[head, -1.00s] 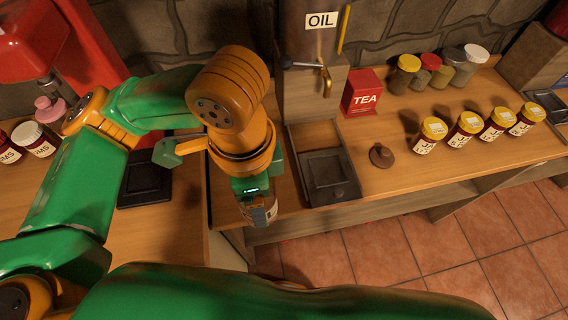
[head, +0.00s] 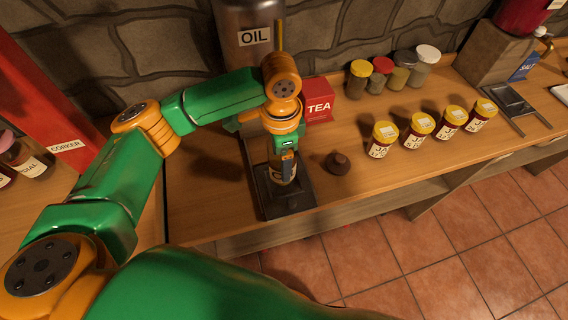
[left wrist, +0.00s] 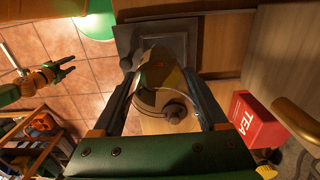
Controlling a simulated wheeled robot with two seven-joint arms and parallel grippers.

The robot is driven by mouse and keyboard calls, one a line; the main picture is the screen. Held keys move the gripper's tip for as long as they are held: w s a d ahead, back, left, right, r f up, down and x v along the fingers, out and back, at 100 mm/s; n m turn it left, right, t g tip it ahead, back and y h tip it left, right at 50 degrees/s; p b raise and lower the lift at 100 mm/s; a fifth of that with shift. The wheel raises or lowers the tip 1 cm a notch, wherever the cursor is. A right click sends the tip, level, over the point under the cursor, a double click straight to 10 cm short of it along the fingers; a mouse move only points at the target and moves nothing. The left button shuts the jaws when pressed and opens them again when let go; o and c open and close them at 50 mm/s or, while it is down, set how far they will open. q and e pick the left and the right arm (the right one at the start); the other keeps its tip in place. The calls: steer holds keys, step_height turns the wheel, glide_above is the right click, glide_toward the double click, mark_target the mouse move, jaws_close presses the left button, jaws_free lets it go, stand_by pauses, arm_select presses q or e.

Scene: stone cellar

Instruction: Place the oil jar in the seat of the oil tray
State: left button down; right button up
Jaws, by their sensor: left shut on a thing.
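The oil jar (head: 283,174), a small glass jar with a pale label, is upright between the fingers of my left gripper (head: 283,160). It also shows between the fingers in the left wrist view (left wrist: 158,80). The gripper is shut on it. The dark oil tray (head: 290,207) lies under the jar, below the oil tank (head: 252,60). The jar overlaps the tray's seat in the head view; I cannot tell whether it touches the bottom. In the left wrist view the tray (left wrist: 128,38) shows beyond the jar. My right gripper (left wrist: 72,66) hangs over the floor, open and empty.
A brown lid (head: 338,163) lies right of the tray. A red tea box (head: 319,100) stands behind. Several yellow-lidded jars (head: 419,130) line the counter to the right, with spice jars (head: 382,74) behind. Counter front edge runs close to the tray.

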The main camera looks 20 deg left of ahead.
arm_select(q)
steer(key=f, duration=0.1)
steer(key=w+f, duration=0.1)
steer(key=f, duration=0.1)
steer(key=shift+f+p, duration=0.3)
steer(key=shift+p, duration=0.1)
steer(key=shift+a+f, duration=0.1)
steer(key=shift+f, duration=0.25)
jaws_free()
steer(key=shift+f, duration=0.1)
step_height(320, 180, up, 12)
steer(key=shift+b, duration=0.45)
steer(key=shift+s, duration=0.1)
